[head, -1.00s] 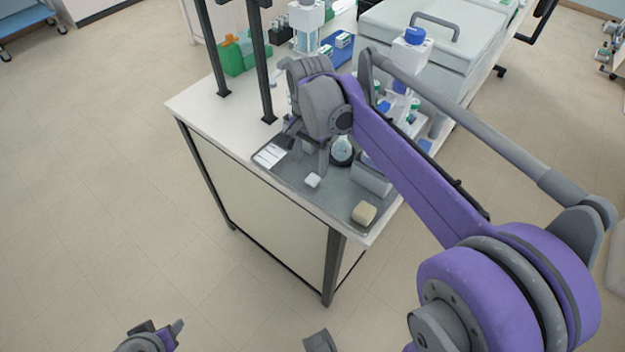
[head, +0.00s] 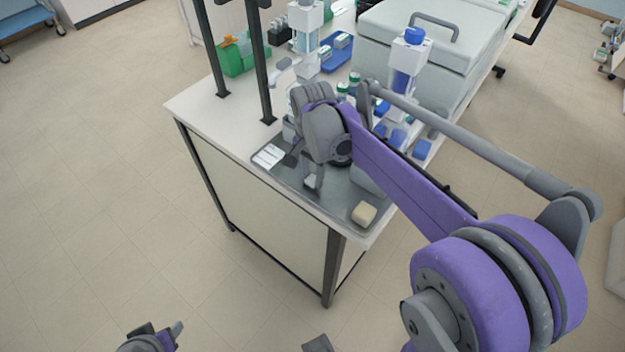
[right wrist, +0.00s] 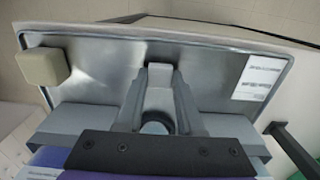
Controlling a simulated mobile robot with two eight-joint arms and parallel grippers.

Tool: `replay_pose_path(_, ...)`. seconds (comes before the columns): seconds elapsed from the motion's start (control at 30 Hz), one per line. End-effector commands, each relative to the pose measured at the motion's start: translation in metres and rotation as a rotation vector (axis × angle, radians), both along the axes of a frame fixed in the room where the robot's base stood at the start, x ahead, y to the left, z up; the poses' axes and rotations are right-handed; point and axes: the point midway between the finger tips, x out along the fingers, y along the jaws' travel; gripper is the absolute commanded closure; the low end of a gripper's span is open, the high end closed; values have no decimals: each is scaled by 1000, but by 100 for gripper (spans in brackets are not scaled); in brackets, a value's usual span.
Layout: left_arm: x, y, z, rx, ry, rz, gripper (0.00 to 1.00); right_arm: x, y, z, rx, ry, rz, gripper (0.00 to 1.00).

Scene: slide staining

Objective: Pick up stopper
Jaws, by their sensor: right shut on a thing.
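The stopper is a small pale grey-white block (right wrist: 159,76) over the metal tray (right wrist: 110,65). In the right wrist view it sits between the fingertips of my right gripper (right wrist: 159,88), which is shut on it. In the head view my right gripper (head: 312,176) reaches down to the tray, and only a sliver of the stopper (head: 309,182) shows by the fingers. I cannot tell whether the stopper still touches the tray. My left gripper (head: 160,337) is low at the bottom left, away from the bench and partly cut off by the frame edge.
A cream sponge-like block (head: 364,213) lies at the tray's front right corner. A white labelled card (head: 268,156) lies at its left. Dark upright posts (head: 264,75) stand behind. Bottles and blue racks (head: 337,50) crowd the bench behind my right arm.

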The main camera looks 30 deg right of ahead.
Motion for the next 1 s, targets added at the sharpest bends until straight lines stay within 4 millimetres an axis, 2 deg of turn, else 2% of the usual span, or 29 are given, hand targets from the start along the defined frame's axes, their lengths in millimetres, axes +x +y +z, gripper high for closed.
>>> replay_pose_path(0.03,0,0,0,0,0,0,50,0,0,0,0,0,0,96)
replay_pose_path(0.07,0,0,0,0,0,0,50,0,0,0,0,0,0,100)
replay_pose_path(0.37,0,0,0,0,0,0,50,0,0,1,0,0,0,100)
replay_pose_path(0.47,0,0,1,0,0,0,50,0,0,9,0,0,0,100)
replay_pose_path(0.8,2,0,7,0,-3,0,50,0,0,74,0,0,0,100)
replay_pose_path(1.0,2,0,11,0,-5,0,50,0,-2,100,0,0,-6,100)
